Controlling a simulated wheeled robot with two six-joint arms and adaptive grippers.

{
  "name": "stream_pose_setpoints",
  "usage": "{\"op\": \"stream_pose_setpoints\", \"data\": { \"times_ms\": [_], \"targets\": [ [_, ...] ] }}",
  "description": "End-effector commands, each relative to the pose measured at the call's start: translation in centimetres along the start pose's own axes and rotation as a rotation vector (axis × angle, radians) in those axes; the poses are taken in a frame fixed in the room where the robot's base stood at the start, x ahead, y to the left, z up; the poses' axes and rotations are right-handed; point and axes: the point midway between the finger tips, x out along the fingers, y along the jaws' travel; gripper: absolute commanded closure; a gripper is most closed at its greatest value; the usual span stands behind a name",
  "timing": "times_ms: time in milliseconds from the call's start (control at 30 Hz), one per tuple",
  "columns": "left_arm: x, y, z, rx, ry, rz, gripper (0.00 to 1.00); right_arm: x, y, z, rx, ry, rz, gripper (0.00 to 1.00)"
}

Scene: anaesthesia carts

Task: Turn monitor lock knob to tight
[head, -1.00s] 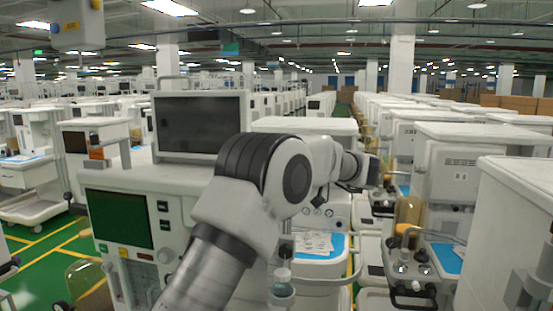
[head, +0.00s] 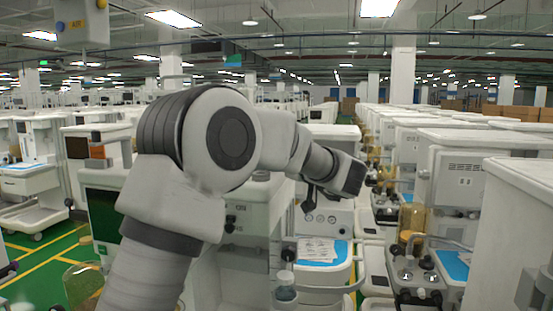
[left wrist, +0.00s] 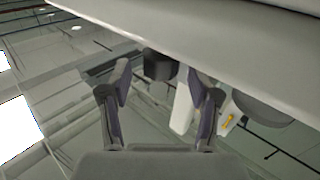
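The black lock knob (left wrist: 160,66) shows in the left wrist view below the edge of a large pale grey panel (left wrist: 200,28). My left gripper (left wrist: 160,82) is open, with one finger on each side of the knob in the picture. I cannot tell whether the fingers touch it. In the head view, my left arm covers the dark monitor and much of the nearest cart (head: 255,225). My right gripper is not in view.
A dark green screen (head: 103,212) shows at the left of my arm. A tray with papers (head: 318,252) is on the cart to the right. Rows of carts stand close on both sides. Green floor (head: 50,250) shows at the left.

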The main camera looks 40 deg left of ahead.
Motion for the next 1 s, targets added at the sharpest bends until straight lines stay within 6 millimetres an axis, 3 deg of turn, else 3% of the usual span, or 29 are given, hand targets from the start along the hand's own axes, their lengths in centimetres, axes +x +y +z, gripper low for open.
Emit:
{"op": "stream_pose_setpoints", "data": {
  "times_ms": [267,367,700,833,1000],
  "targets": [
    [-0.7,0.0,0.1,0.002,-0.001,0.0,0.38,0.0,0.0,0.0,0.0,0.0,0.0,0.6],
    [-2.4,0.1,0.0,0.002,0.001,0.001,0.38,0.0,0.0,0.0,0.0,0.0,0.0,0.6],
    [-10.5,0.1,0.0,0.002,0.002,0.001,0.38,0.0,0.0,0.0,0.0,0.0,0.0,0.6],
    [-11.8,0.1,0.1,0.001,0.0,0.0,0.38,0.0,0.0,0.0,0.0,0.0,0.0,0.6],
    [-12.0,0.0,0.1,0.001,-0.002,-0.001,0.38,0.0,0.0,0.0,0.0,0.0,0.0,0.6]
  ]
}}
